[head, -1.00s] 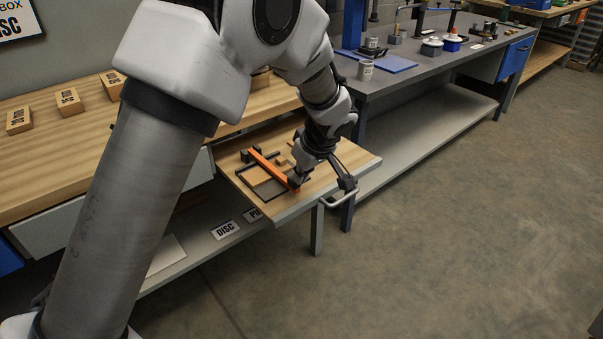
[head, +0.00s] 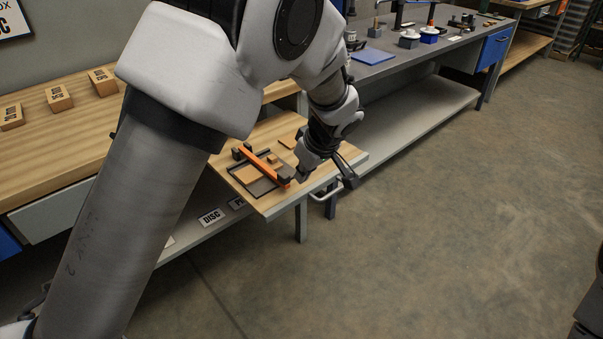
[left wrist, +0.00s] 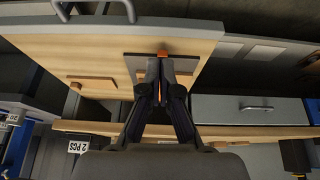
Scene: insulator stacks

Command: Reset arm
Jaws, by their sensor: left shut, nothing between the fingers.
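My left arm crosses the head view from the lower left. Its gripper (head: 303,173) is low over the pull-out wooden board (head: 262,207), beside the near end of an orange bar (head: 262,162) with dark ends. The left wrist view shows the two dark fingers (left wrist: 159,70) together, with nothing held. A bit of the orange bar (left wrist: 163,53) shows just beyond their tips. I cannot tell whether the fingers touch it. The bar lies across a dark-framed tray (head: 240,184) on the board.
The board has a metal handle (head: 325,193) at its front edge; the handle also shows in the wrist view (left wrist: 95,17). Small wooden blocks (head: 58,98) stand on the bench at left. A grey bench (head: 415,50) with parts runs behind. The floor at right is clear.

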